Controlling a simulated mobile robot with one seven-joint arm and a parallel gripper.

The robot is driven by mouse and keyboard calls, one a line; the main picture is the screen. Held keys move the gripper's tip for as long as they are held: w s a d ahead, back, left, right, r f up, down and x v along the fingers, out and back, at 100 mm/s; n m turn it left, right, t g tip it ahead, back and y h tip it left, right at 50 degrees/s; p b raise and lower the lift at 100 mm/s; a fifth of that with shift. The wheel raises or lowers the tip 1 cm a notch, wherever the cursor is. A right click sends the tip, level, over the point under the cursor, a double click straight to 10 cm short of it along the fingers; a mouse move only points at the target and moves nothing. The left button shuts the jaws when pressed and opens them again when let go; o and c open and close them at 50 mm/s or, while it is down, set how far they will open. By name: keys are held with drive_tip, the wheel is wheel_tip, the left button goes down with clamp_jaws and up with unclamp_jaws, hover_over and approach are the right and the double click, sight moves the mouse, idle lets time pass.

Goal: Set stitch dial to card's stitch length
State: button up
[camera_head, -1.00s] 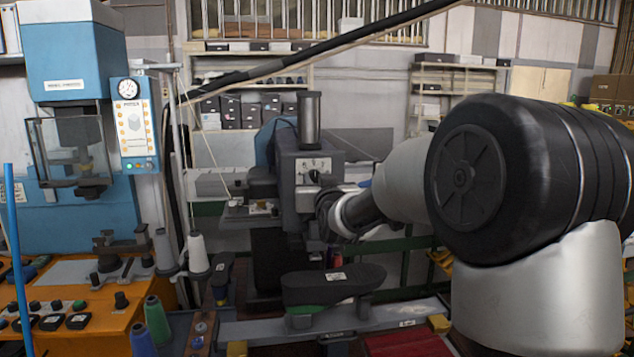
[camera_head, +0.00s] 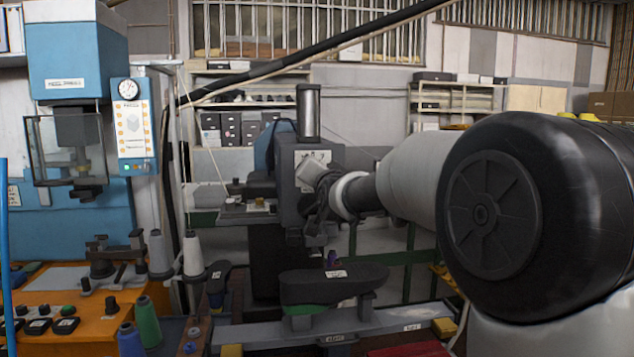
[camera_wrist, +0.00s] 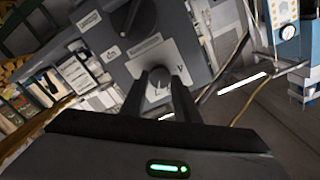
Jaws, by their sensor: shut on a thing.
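The stitch dial (camera_wrist: 157,78) is a small round knob on a pale plate on the grey machine face (camera_wrist: 175,25). A large printed digit, apparently 4, stands beside it in the wrist view. My gripper (camera_wrist: 161,88) is shut on the dial, one finger on each side. In the head view my gripper (camera_head: 318,186) is at the machine head (camera_head: 290,205) and covers the dial; part of the pale plate (camera_head: 312,158) shows. A small white tag (camera_head: 336,274) lies on the dark shoe-shaped form; I cannot read it or tell whether it is the card.
A second dark knob (camera_wrist: 133,18) is beside the dial on the machine face. The dark shoe-shaped form (camera_head: 318,288) stands below my wrist. Thread cones (camera_head: 193,255) and an orange control bench (camera_head: 85,312) are at left, near a blue press (camera_head: 78,55).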

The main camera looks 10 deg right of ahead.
drive_tip(key=shift+r+m, duration=0.15)
drive_tip(key=shift+m, duration=0.25)
drive_tip(key=o, duration=1)
drive_tip(key=shift+o, duration=0.2)
drive_tip(key=shift+b, duration=0.35)
